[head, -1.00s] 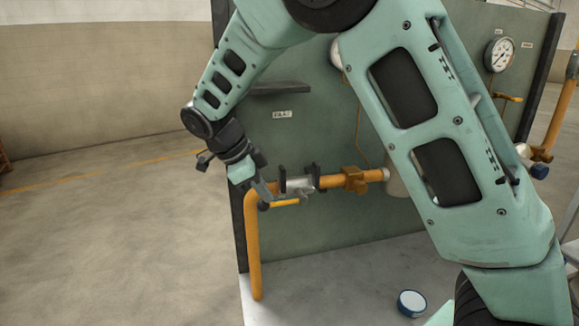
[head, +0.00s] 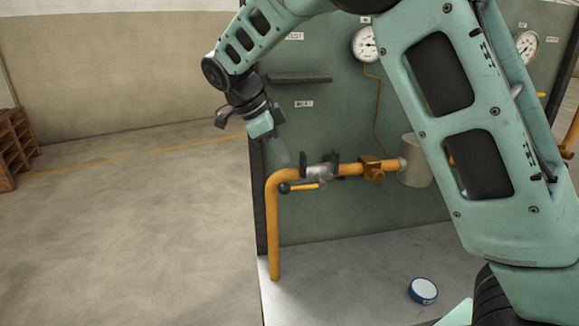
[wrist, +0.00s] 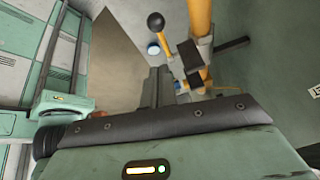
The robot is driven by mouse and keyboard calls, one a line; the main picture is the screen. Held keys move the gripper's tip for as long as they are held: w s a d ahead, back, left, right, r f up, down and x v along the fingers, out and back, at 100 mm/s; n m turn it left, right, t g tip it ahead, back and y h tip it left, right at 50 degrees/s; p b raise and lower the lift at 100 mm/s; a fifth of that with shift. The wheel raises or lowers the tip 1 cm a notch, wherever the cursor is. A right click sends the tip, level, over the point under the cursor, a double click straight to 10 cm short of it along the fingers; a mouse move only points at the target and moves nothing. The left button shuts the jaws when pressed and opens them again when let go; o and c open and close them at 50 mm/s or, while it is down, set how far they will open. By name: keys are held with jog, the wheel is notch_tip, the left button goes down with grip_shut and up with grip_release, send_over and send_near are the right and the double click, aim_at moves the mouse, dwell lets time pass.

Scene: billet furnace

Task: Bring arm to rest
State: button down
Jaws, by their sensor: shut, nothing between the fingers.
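My gripper (head: 282,152) is shut and empty. In the head view it hangs from my teal arm, above and a little left of the valve on the orange pipe, apart from it. The valve (head: 318,172) is a grey body with dark clamps, and its yellow lever (head: 305,186) with a black knob points left along the pipe. In the wrist view the black knob (wrist: 155,22) shows beyond my fingers (wrist: 158,85), and the orange pipe (wrist: 199,18) runs close to the right.
A green panel (head: 330,120) stands behind the pipe, with a small dark shelf (head: 300,78) and a gauge (head: 366,44). A pale cylinder (head: 415,172) is at the pipe's right end. Open floor and a wooden rack (head: 14,145) are at left.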

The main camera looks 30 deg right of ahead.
jog(key=shift+w+a+r+b, duration=0.2)
jog(key=shift+w+a+r, duration=0.05)
jog(key=shift+a+r, duration=0.7)
jog(key=shift+w+a+r+b, duration=0.2)
jog(key=shift+a+r, duration=0.55)
jog(key=shift+r, duration=0.25)
jog(key=s+a+f+n+y, duration=0.2)
jog(key=s+a+f+n, duration=0.25)
jog(key=s+n, duration=0.4)
jog(key=s+a+f+n+y, duration=0.25)
jog(key=s+a+n, duration=0.25)
jog(key=s+n, duration=0.3)
jog(key=s+f+n, duration=0.3)
jog(key=s+n, duration=0.4)
jog(key=s+a+f+n+t+y, duration=0.1)
jog(key=s+f+n, duration=0.2)
jog(key=s+n, duration=0.4)
jog(key=shift+s+a+f+n+b, duration=0.15)
jog(key=shift+s+f+n+b, duration=0.2)
jog(key=shift+s, duration=0.35)
jog(key=shift+y, duration=0.25)
